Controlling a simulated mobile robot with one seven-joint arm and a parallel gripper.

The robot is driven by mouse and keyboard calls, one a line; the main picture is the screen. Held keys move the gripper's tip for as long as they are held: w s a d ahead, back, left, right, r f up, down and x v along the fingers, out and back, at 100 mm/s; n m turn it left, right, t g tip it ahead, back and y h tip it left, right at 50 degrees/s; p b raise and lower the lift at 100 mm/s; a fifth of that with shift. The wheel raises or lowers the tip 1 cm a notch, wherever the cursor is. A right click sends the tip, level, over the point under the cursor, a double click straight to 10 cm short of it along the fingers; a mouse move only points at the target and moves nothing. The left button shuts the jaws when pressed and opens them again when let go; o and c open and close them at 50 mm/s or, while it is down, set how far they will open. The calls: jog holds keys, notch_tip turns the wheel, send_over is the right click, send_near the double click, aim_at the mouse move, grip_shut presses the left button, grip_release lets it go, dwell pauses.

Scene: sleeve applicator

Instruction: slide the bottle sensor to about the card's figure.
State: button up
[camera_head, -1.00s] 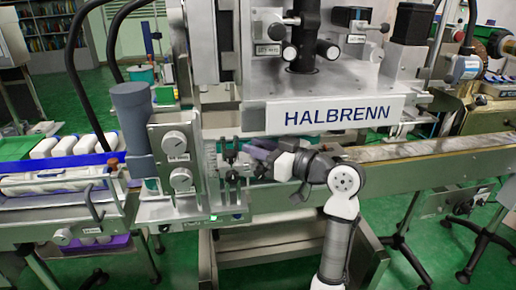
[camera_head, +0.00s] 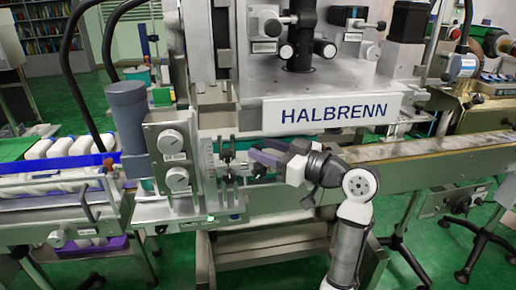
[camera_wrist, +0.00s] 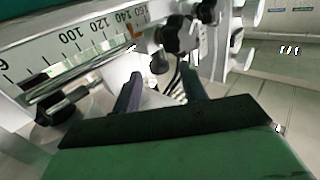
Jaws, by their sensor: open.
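The bottle sensor seems to be the small bracket with black knobs (camera_head: 228,158) on the machine's front rail; in the wrist view a black knob (camera_wrist: 178,36) of it stands near the scale's high end. I cannot tell whether that mark is the sensor's pointer. My gripper (camera_head: 256,157) is just right of the bracket; its two fingers (camera_wrist: 160,90) are apart, with nothing seen held between them. I cannot make out the card's figure.
A grey panel with two dials (camera_head: 175,160) and a grey cylinder (camera_head: 128,125) stand left of the bracket. The HALBRENN plate (camera_head: 334,110) hangs above my arm. The conveyor (camera_head: 430,146) runs to the right. White bottles (camera_head: 60,146) lie at the left.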

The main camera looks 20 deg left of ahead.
jog(key=s+d+b, duration=0.1)
jog(key=s+d, duration=0.1)
jog(key=d, duration=0.8)
jog(key=shift+d+b, duration=0.3)
jog(key=shift+d, duration=0.05)
